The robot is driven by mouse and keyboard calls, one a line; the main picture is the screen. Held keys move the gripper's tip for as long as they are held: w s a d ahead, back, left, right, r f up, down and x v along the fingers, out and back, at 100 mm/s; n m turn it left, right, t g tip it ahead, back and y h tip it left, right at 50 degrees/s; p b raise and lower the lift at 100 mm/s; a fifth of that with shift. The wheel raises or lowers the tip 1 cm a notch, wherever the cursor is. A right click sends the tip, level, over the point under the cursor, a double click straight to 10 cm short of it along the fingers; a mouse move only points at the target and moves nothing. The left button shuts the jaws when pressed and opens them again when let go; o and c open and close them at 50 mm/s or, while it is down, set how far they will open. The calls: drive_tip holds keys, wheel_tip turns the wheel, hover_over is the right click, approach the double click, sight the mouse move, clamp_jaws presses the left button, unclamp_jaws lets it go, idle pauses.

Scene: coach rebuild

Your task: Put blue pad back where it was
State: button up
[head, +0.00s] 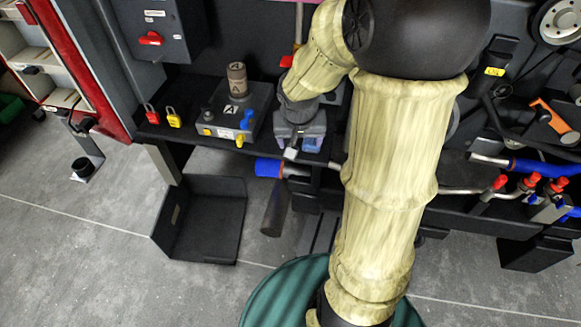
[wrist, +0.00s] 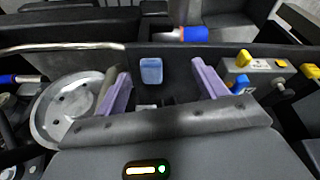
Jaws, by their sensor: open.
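The blue pad (wrist: 151,70) is a small, light blue rounded block in the wrist view. It sits near the edge of the dark ledge, between my two lavender fingers but apart from both. My gripper (wrist: 162,76) is open, with dark empty space either side of the pad. In the head view my gripper (head: 298,145) is low over the ledge, right of the grey box. A small pale piece shows by its fingertips there, but I cannot tell if it is the pad. What the pad rests on is unclear.
The grey box (head: 222,116) with a blue lever and yellow parts stands close beside my gripper. Red and yellow padlocks (head: 174,117) are further left. A blue-ended cylinder (head: 268,168) lies below the ledge. In the wrist view a round metal dish (wrist: 68,108) is at left.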

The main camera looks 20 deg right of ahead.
drive_tip(key=s+a+f+n+y, duration=0.1)
drive_tip(key=s+a+n, duration=0.3)
drive_tip(key=s+a, duration=0.3)
drive_tip(key=shift+s+g+y, duration=0.3)
drive_tip(key=shift+s+y, duration=0.1)
drive_tip(key=shift+s, duration=0.8)
drive_tip(key=shift+c, duration=0.4)
